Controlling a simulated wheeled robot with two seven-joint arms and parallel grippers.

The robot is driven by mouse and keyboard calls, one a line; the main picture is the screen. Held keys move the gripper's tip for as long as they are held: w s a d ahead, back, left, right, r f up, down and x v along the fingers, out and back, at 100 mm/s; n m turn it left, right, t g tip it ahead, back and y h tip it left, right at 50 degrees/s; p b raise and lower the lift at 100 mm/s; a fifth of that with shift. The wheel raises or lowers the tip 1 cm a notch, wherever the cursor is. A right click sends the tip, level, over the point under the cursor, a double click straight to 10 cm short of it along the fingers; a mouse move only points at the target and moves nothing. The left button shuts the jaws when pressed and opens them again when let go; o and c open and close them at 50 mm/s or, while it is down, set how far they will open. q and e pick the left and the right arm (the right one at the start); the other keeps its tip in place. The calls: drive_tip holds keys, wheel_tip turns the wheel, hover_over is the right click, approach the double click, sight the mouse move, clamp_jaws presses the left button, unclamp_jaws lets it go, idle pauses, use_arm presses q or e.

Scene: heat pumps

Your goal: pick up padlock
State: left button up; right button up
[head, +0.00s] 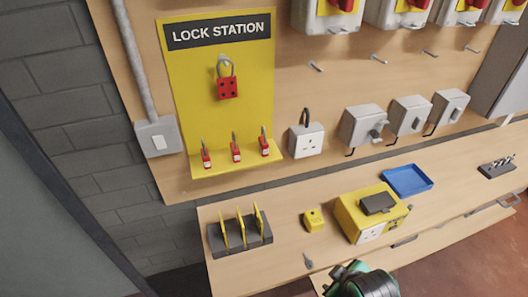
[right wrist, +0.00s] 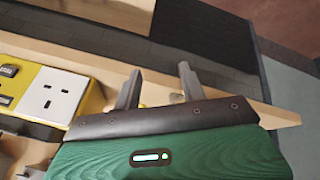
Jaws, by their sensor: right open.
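Three small red padlocks with upright shackles stand on the yellow lock station's lower ledge: a left one (head: 206,160), a middle one (head: 236,153) and a right one (head: 264,147). A larger red piece with dark holes (head: 227,88) hangs by its loop from a hook on the yellow board (head: 190,85). My right gripper (right wrist: 160,70) is open, with nothing between its two grey fingers in the right wrist view. My left gripper is out of view.
The bench holds a dark rack with yellow tags (head: 240,238), a small yellow block (head: 313,220), a yellow socket box (head: 350,221) and a blue tray (head: 407,181). A white socket (head: 306,142) and grey boxes (head: 362,126) are on the wall panel right of the station.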

drive_tip(key=w+a+r+n, duration=0.1)
drive_tip(key=r+n, duration=0.1)
drive_tip(key=w+a+r+n+t, duration=0.1)
drive_tip(key=w+r+n, duration=0.1)
drive_tip(key=w+a+r+n+t, duration=0.1)
drive_tip(key=w+a+r+n, duration=0.1)
drive_tip(key=r, duration=0.1)
drive_tip(key=shift+w+y, duration=0.2)
drive_tip(key=shift+y, duration=0.2)
drive_tip(key=w+a+r+n+t+y, duration=0.1)
drive_tip(key=w+a+r+n, duration=0.1)
drive_tip(key=r+n, duration=0.2)
drive_tip(key=w+a+r+n+t, duration=0.1)
drive_tip(key=w+a+r+n, duration=0.15)
drive_tip(key=r+n, duration=0.2)
drive_tip(key=n+t+y, duration=0.1)
drive_tip(key=n+t, duration=0.2)
drive_tip(key=n, duration=1.3)
approach(266, 148)
drive_tip(key=p+x, duration=0.1)
drive_tip(key=x, duration=0.5)
drive_tip(key=shift+a+p, duration=0.25)
drive_tip(key=shift+p, duration=0.1)
drive_tip(key=p+x, duration=0.1)
drive_tip(key=x, duration=0.3)
drive_tip(key=shift+w+d+f+p, duration=0.1)
drive_tip(key=shift+w+f+p, duration=0.05)
drive_tip(key=shift+w+p, duration=0.2)
drive_tip(key=shift+w+f, duration=0.2)
drive_tip(key=shift+w, duration=0.05)
